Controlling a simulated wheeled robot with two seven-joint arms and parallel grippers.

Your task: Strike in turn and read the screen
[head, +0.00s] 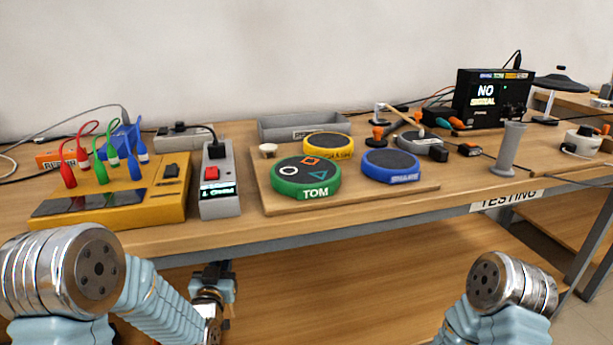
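Three round mesh pads sit on a wooden board (262,190): a green-rimmed one marked TOM (306,176), a yellow-rimmed one (328,146) behind it, and a blue-rimmed one (391,166) to the right. The green pad's top shows small coloured shapes. A grey round pad (417,142) lies behind the board, with a pale stick (404,113) over it. A black screen unit (487,97) at the back right reads NO SIGNAL. My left gripper (218,270) is low, before the table's front edge; its fingers are unclear. My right arm shows at lower right, its gripper out of view.
A yellow box (117,206) with coloured leads stands at left, beside a grey power strip (213,185) with a red switch. A grey tray (305,125) is behind the board. A grey cylinder (509,149) stands at right. The front table strip is mostly clear.

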